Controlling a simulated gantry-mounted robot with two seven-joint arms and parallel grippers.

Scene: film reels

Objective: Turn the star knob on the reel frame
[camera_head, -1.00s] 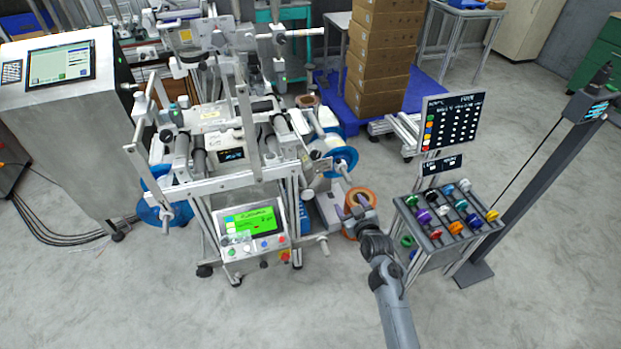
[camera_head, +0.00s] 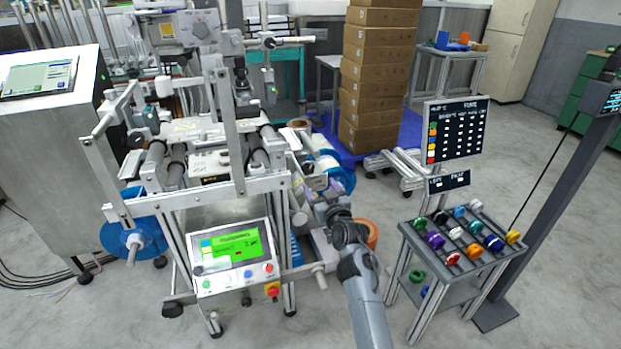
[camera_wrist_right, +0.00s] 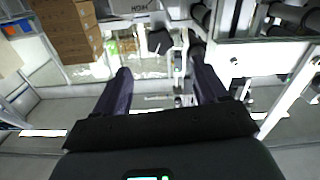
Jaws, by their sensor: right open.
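The reel frame (camera_head: 230,187) is a metal machine of rails and rollers, left of centre in the head view. My right gripper (camera_head: 318,192) is at its right side, beside the blue reel. In the right wrist view my right gripper (camera_wrist_right: 160,75) has its two dark fingers apart with nothing between them. A small dark knob-like part (camera_wrist_right: 160,41) is ahead of the fingertips and apart from them. I cannot tell for sure that it is the star knob; in the head view that area is small and partly hidden by my arm. My left gripper is in neither view.
A low stand with several coloured knobs or caps (camera_head: 437,240) is right of my arm, with a black sign (camera_head: 457,130) behind it. Stacked cartons (camera_head: 375,75) stand behind. An orange roll (camera_head: 371,234) is partly hidden by my arm. Floor in front is clear.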

